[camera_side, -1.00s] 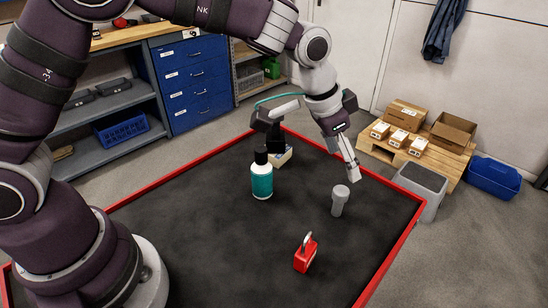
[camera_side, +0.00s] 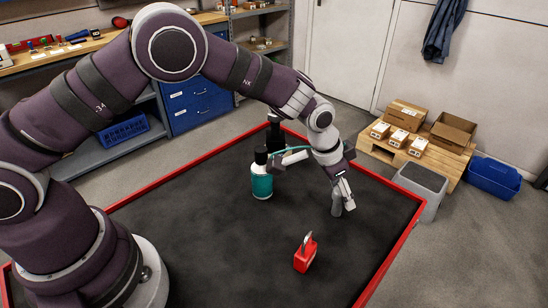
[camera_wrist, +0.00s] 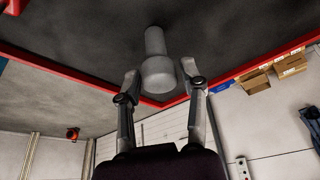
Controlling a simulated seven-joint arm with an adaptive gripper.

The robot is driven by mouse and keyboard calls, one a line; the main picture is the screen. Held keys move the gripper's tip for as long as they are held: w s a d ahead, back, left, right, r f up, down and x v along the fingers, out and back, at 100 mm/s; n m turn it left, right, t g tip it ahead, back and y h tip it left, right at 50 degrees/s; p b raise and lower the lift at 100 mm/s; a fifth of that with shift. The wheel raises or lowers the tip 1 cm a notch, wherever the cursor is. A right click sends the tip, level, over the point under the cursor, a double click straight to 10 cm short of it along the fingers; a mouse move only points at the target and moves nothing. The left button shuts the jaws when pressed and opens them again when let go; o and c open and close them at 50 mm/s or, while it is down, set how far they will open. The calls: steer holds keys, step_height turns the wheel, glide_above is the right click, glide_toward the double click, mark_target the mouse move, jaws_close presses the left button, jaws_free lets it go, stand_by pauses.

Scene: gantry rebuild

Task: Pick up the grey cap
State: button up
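The grey cap (camera_side: 337,208) is a plain grey piece with a wide round head and a narrower body. It stands upright on the dark mat in the side view. In the wrist view the grey cap (camera_wrist: 157,72) shows with its wide head towards me. My gripper (camera_side: 343,196) is directly over it, pointing down, and partly hides its head. In the wrist view my gripper (camera_wrist: 160,82) is open, with one finger on each side of the head. Gaps show between the fingers and the head, so it is not gripped.
A teal bottle (camera_side: 262,182) with a black top stands to the left. A black drill (camera_side: 275,130) is behind it, partly hidden. A red rim (camera_side: 393,250) borders the mat. The mat's front left is clear.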

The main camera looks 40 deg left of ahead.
jaws_close()
